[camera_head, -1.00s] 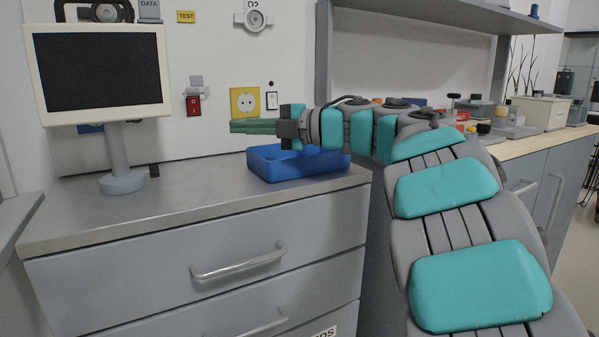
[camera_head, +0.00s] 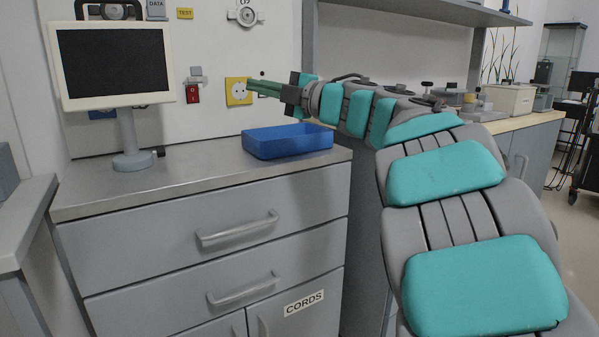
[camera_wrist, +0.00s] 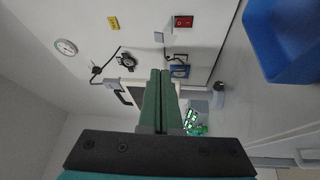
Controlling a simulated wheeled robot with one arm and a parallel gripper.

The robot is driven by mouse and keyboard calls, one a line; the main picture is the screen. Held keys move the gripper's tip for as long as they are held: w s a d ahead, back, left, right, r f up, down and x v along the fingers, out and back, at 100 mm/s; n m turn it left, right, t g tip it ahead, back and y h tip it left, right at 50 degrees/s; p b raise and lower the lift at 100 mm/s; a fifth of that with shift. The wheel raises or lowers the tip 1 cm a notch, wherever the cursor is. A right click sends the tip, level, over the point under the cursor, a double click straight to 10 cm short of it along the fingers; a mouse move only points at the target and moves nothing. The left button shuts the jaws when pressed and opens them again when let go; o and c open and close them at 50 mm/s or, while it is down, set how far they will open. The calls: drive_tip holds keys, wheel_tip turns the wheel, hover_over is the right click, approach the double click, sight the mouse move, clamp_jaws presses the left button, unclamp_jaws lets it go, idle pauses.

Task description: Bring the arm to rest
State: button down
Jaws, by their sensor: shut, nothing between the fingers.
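My gripper (camera_head: 252,88) has long green fingers, closed together with nothing between them. In the head view it points left and slightly up, in front of the wall by the yellow socket and above the blue tray. My arm reaches in from the lower right with teal pads. In the wrist view the gripper's fingers (camera_wrist: 160,80) lie side by side in the middle, and nothing is held. The far ends of the fingers are apart from the tray and the counter.
A blue tray (camera_head: 262,147) stands on the grey drawer cabinet (camera_head: 170,250). A monitor (camera_head: 112,62) stands at the left of the counter. A red switch (camera_head: 192,94) and yellow socket (camera_head: 238,92) are on the wall. A shelf (camera_head: 430,10) hangs at upper right.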

drive_tip(key=w+d+r+m+t+h+p, duration=0.1)
drive_tip(key=w+d+m+t+h, duration=0.1)
drive_tip(key=d+m+t+h, duration=0.55)
drive_tip(key=w+d+r+m+t+h, duration=0.2)
drive_tip(key=d+m+h, duration=0.3)
drive_tip(key=d, duration=0.6)
drive_tip(key=s+d+f+m+g+h+p, duration=0.1)
drive_tip(key=s+d+f+m+g+h, duration=0.1)
drive_tip(key=s+d+f+m+h, duration=0.35)
drive_tip(key=s+d+f+m+g+h, duration=0.25)
drive_tip(key=d+f+m, duration=0.35)
drive_tip(key=d+f, duration=0.3)
drive_tip(key=s+f+m+g+p, duration=0.1)
drive_tip(key=s+f+m+g, duration=0.3)
drive_tip(key=s+f+g, duration=1)
drive_tip(key=s+a+f+g+y, duration=0.1)
drive_tip(key=s+a+f, duration=0.2)
drive_tip(key=s, duration=0.6)
drive_tip(key=s+a+f+g+y, duration=0.1)
drive_tip(key=s+a+f, duration=0.2)
drive_tip(key=s+f, duration=0.4)
drive_tip(key=s+a+f+g+y, duration=0.1)
drive_tip(key=s+a+f, duration=0.3)
drive_tip(key=s, duration=0.7)
drive_tip(key=shift+s+f+y+p, duration=0.3)
drive_tip(key=shift+f+y, duration=0.25)
drive_tip(key=shift+f, duration=0.3)
